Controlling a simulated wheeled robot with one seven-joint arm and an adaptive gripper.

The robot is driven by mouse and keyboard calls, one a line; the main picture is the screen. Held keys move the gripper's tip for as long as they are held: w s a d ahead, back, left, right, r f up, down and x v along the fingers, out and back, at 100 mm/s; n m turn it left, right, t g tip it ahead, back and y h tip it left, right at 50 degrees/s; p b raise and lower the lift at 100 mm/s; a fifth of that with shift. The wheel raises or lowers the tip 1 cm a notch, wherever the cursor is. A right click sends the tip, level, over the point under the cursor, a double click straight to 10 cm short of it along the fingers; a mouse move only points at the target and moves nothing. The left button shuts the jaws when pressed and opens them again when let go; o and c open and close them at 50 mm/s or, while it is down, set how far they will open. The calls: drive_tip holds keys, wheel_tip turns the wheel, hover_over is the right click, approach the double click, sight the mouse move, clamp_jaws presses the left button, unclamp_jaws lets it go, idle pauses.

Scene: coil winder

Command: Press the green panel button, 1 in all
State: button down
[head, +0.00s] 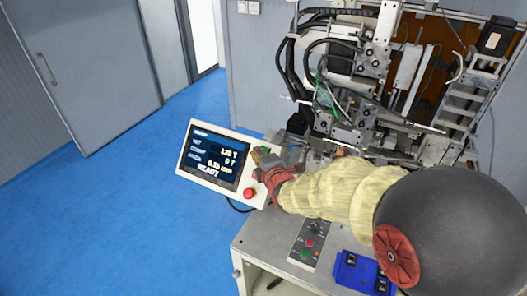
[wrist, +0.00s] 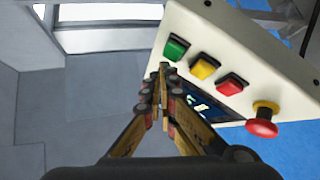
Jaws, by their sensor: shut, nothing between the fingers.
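The white control panel (head: 182,165) stands at the left of the machine with its screen reading READY. In the wrist view its face (wrist: 245,45) carries a green square button (wrist: 176,47), a yellow button (wrist: 204,66), a red button (wrist: 231,84) and a red mushroom knob (wrist: 262,122). My gripper (wrist: 162,70) is shut and empty, its tips just beside the lower left edge of the green button. I cannot tell whether they touch it. In the head view my gripper (head: 262,160) is at the panel's upper right edge and covers part of the button row.
The coil winder (head: 350,80) fills the back right. On the grey table (head: 262,250) are a small control box (head: 308,245) with its own red and green buttons and a blue block (head: 362,272). Blue floor (head: 100,220) is clear at left.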

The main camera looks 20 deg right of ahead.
drive_tip(key=shift+d+f, duration=0.1)
idle(0.6)
drive_tip(key=shift+w+d+f+b, duration=0.15)
drive_tip(key=shift+w+f+b, duration=0.05)
drive_tip(key=shift+b, duration=0.5)
